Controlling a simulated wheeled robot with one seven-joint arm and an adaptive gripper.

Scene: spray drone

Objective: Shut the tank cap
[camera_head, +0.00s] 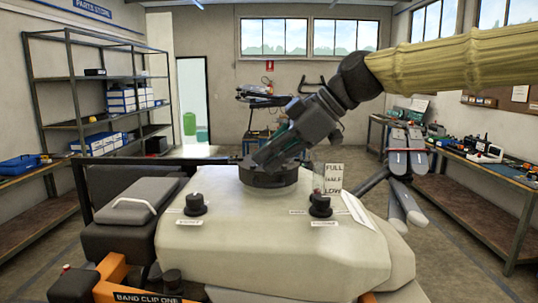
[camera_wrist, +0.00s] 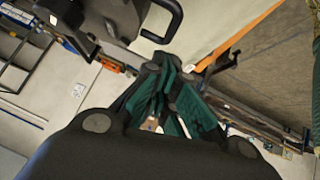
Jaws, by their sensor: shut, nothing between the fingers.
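The tank (camera_head: 270,240) is a large cream shell in the middle of the head view. A dark round collar (camera_head: 270,177) sits on top of it, the tank's filler opening or its cap. I cannot tell whether the cap lies flat or stands raised, as my gripper covers part of it. My gripper (camera_head: 262,160) reaches in from the upper right, tilted, with its fingertips at or just above the collar; contact is not clear. The wrist view shows the teal fingers (camera_wrist: 163,72) drawn together with nothing held. The cap is not clearly recognisable there.
Two black knobs (camera_head: 196,204) (camera_head: 320,205) stand on the tank's front. A level card (camera_head: 333,178) stands right of the collar. Folded grey rotor arms (camera_head: 405,160) are to the right, and a dark block with a handle (camera_head: 130,211) is to the left. Shelves (camera_head: 105,90) and benches line the walls.

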